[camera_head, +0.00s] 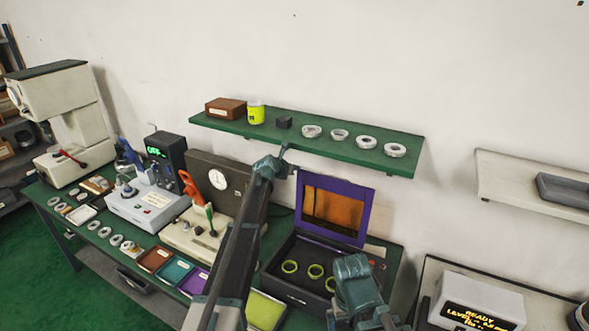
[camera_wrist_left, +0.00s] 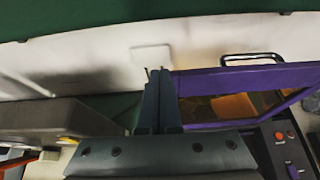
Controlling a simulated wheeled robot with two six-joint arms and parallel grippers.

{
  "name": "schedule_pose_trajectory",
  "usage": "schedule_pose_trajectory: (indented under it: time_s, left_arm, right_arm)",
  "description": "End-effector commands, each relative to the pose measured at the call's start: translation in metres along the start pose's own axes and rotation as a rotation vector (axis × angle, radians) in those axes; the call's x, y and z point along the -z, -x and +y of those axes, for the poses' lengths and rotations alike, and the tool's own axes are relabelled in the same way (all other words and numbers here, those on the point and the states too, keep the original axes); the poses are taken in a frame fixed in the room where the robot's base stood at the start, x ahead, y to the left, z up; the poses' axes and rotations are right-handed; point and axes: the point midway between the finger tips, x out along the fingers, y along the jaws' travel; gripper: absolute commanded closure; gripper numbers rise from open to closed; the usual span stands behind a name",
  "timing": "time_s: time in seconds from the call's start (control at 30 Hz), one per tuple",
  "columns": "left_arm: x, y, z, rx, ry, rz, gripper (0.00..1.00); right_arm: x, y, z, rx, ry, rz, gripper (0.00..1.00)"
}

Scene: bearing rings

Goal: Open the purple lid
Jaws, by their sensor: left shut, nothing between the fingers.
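The purple lid (camera_head: 367,213) is a purple frame around an orange see-through window. It stands raised, roughly upright, at the back of a black box (camera_head: 285,262), whose inside shows. Several yellow-green rings (camera_head: 316,271) lie in the box. My left gripper (camera_head: 284,152) is just left of and above the lid's upper left corner, near the shelf edge. In the left wrist view its fingers (camera_wrist_left: 158,82) are shut and empty, beside the left edge of the lid (camera_wrist_left: 225,82); I cannot tell whether they touch it. My right arm shows in front of the box; its gripper is not distinguishable.
A green shelf (camera_head: 300,137) with rings, a brown box and a yellow jar hangs just above my left gripper. A brown case with a dial (camera_head: 218,180) stands left of the box. Coloured trays (camera_head: 175,270) lie in front. A white wall is behind.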

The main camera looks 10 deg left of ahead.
Motion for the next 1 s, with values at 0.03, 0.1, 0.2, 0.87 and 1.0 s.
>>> schedule_pose_trajectory:
  time_s: [0.03,0.1,0.2,0.87,1.0]
  left_arm:
    - [0.0,0.001,0.0,0.0,0.0,0.0,1.0]
    - [0.0,0.003,0.0,0.0,0.0,0.0,1.0]
    - [-0.001,0.01,0.0,0.0,0.001,0.0,1.0]
    - [-0.002,0.13,-0.001,-0.001,0.0,0.0,1.0]
    - [-0.001,0.139,-0.001,0.0,0.0,0.0,1.0]
  right_arm:
    - [0.0,0.0,0.0,0.0,0.0,0.0,0.0]
    - [0.0,0.002,0.0,0.0,0.0,0.0,0.0]
    - [0.0,0.005,0.001,0.0,0.0,0.0,0.0]
    - [-0.004,0.065,0.006,0.0,0.004,-0.003,0.0]
    - [-0.005,0.068,0.006,0.0,0.003,-0.003,0.0]
